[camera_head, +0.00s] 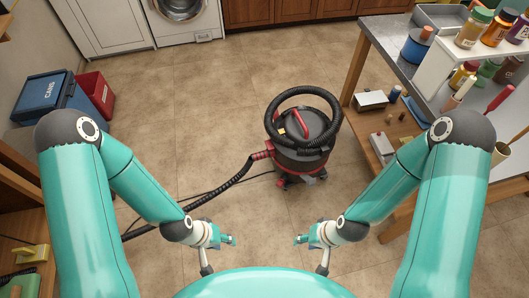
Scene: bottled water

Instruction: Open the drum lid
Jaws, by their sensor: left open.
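A black and red drum vacuum (303,160) stands upright on the tiled floor, right of centre in the head view. Its dark lid (287,130) with a red handle (304,122) sits on top of the drum. A black hose is looped around the lid and partly hides it. My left gripper (231,240) is open and empty, low in the view, left of and nearer than the vacuum. My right gripper (300,240) is also low in the view, nearer than the vacuum and apart from it; its fingers are too small to judge.
The ribbed hose (225,188) and a thin cable run left across the floor. A workbench (388,42) with bottles and boxes stands at right. A blue bin (45,98) and red bin (96,92) stand at left. A washing machine (184,18) is behind. Floor around the vacuum is mostly clear.

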